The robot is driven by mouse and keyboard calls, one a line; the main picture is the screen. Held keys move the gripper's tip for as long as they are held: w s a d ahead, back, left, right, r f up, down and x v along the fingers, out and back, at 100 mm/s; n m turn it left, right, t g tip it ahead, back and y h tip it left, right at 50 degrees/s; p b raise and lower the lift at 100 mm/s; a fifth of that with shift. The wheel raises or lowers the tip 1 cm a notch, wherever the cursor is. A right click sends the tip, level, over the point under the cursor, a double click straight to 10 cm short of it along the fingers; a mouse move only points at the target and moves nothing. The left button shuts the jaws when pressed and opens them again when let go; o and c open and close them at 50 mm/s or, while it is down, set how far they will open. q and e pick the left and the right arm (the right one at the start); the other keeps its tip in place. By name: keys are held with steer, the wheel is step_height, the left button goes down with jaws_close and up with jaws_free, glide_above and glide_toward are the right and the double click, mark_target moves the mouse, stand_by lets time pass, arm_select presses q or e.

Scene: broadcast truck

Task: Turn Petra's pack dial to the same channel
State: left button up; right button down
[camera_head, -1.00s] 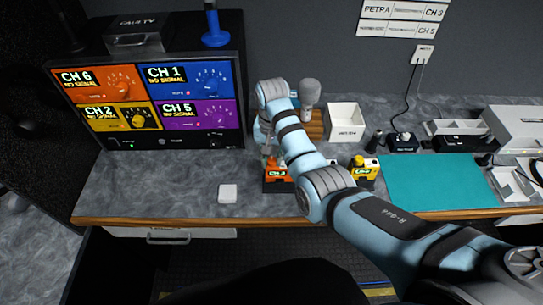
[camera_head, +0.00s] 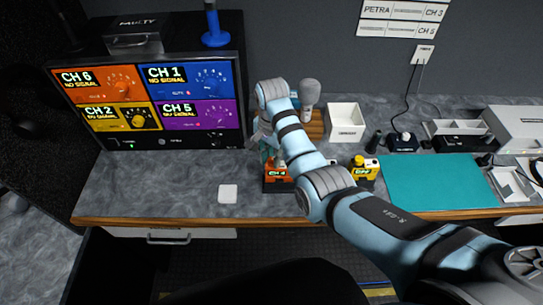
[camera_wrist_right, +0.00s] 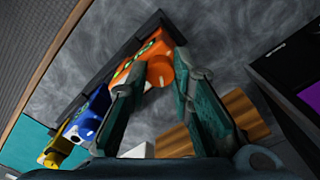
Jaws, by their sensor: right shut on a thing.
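An orange pack (camera_head: 280,185) stands near the counter's front edge, left of my right arm. Its small display seems to read CH 4. In the right wrist view the orange pack (camera_wrist_right: 126,72) has a round orange dial (camera_wrist_right: 160,70) facing the camera. My right gripper (camera_wrist_right: 158,78) is shut on this dial, one finger on each side. In the head view the arm partly hides the gripper. A blue pack (camera_wrist_right: 92,112) and a yellow pack (camera_wrist_right: 55,148) stand in the same row. Wall labels (camera_head: 403,12) read PETRA and CH 3, with CH 5 below. My left gripper is not in view.
A white box (camera_head: 345,135) stands behind, and a teal mat (camera_head: 430,182) lies right. A small white square (camera_head: 228,193) lies on clear counter (camera_head: 150,185).

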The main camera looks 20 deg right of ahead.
steer(key=m, duration=0.5)
steer(key=shift+m, duration=0.3)
steer(key=m, duration=0.5)
steer(key=shift+m, duration=0.4)
steer(key=c, duration=1.4)
jaws_free()
